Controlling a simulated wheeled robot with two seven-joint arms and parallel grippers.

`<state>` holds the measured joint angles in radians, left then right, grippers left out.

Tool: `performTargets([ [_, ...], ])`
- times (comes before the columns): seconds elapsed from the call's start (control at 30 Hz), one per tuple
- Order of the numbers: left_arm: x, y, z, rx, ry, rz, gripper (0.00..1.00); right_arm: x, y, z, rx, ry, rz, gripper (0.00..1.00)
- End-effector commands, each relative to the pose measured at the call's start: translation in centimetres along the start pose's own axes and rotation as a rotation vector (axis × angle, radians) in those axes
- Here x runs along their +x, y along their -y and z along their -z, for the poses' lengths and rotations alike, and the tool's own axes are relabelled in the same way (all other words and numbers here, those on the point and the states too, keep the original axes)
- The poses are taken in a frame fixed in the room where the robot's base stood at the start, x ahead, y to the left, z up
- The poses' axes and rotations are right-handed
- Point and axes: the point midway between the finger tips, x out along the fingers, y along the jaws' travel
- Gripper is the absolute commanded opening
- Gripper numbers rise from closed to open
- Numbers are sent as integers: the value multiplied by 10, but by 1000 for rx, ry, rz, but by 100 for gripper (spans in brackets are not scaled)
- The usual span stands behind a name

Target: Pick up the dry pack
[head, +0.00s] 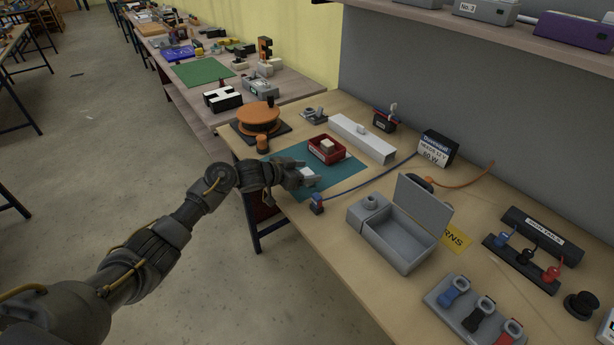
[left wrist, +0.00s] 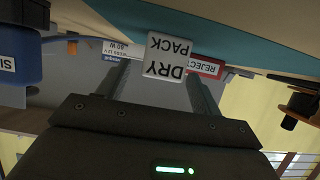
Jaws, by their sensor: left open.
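The dry pack is a small white block labelled "DRY PACK" and shows upside down in the left wrist view (left wrist: 168,58). In the head view a white piece (head: 307,175), which looks like the dry pack, sits on the teal mat (head: 345,172) at my left gripper (head: 303,178). My left gripper is open, and its fingers (left wrist: 160,88) show on either side of the pack in the left wrist view. I cannot tell whether either finger touches it. My right gripper is not in view.
A red reject tray (head: 318,155) with a pale block stands just behind the pack. A blue connector (head: 317,203) with a cable is close to the gripper's near side. A grey open box (head: 388,240) stands to the right. An orange turntable (head: 258,119) is at the back left.

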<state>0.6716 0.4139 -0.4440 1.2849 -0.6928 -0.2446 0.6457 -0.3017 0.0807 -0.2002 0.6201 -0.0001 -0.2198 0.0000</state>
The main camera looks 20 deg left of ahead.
Motion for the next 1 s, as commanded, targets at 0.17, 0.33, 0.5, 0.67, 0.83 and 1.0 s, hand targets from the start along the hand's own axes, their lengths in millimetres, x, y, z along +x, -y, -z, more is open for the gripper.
performTargets([
  [0.17, 0, 0, 0, 0, 0, 0, 60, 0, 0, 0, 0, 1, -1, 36],
  [0.33, 0, 0, 0, 0, 0, 0, 38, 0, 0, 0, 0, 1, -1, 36],
  [0.5, 0, 0, 0, 0, 0, 0, 17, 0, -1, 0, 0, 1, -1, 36],
  [0.67, 0, 0, 0, 0, 0, 0, 17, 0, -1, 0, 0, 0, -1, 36],
  [0.83, -2, 0, 4, 1, -1, 0, 17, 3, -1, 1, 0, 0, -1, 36],
  [1.0, -8, 0, 22, 4, -5, 0, 17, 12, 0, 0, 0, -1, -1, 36],
])
